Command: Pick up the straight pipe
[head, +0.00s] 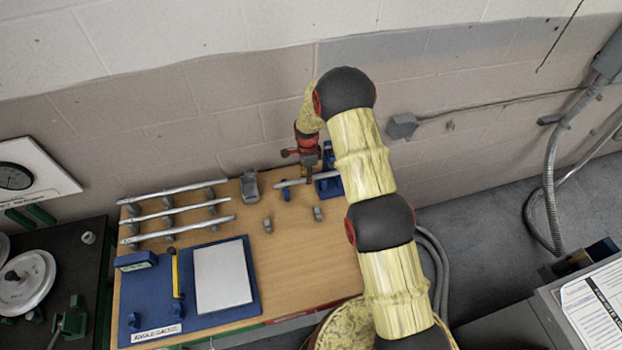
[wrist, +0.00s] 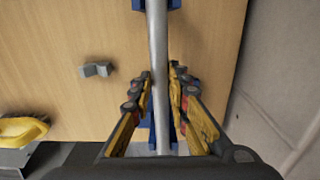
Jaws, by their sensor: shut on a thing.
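The straight pipe (wrist: 157,50) is a grey metal tube that runs lengthwise through the middle of the wrist view. My gripper (wrist: 160,80) has its yellow-and-black fingers on both sides of the pipe, shut on it. In the head view the pipe (head: 292,183) lies low over the back right of the wooden bench, under my gripper (head: 306,172). Blue supports (wrist: 168,5) show under the pipe in the wrist view. I cannot tell whether the pipe still touches them.
Three other metal pipes (head: 168,213) lie on grey rests on the bench (head: 290,270). A blue board (head: 205,318) with a white sheet lies in front of them. Small grey holders (head: 318,213) stand near the middle. A block wall (head: 200,145) is close behind the bench.

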